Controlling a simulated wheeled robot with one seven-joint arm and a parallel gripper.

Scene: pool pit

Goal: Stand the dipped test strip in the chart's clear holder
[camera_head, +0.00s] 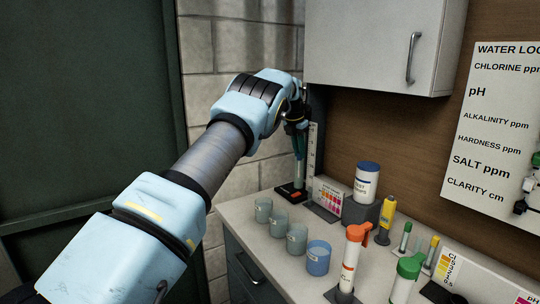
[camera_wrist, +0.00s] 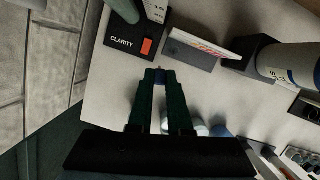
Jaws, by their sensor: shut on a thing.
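My gripper (camera_wrist: 160,78) is shut with its dark green fingers together, and a small dark bluish sliver, the test strip (camera_wrist: 160,73), shows between the tips. Little of the strip is visible, and I cannot make out its pads. In the head view my gripper (camera_head: 297,148) is at the far end of the counter, seen in front of the clarity tube. The colour chart (camera_head: 328,195) stands at the back of the counter, right of the gripper. In the wrist view the chart (camera_wrist: 203,42) stands ahead and right of the fingertips, apart from them. I cannot make out its clear holder.
The clarity stand's black base (camera_wrist: 130,38) lies ahead and left of the fingertips. A white blue-capped tub (camera_head: 367,181) on a dark block stands right of the chart. Several cups (camera_head: 280,221) line the front edge. Orange (camera_head: 351,258) and green-topped bottles stand nearer. A cabinet (camera_head: 375,40) hangs above.

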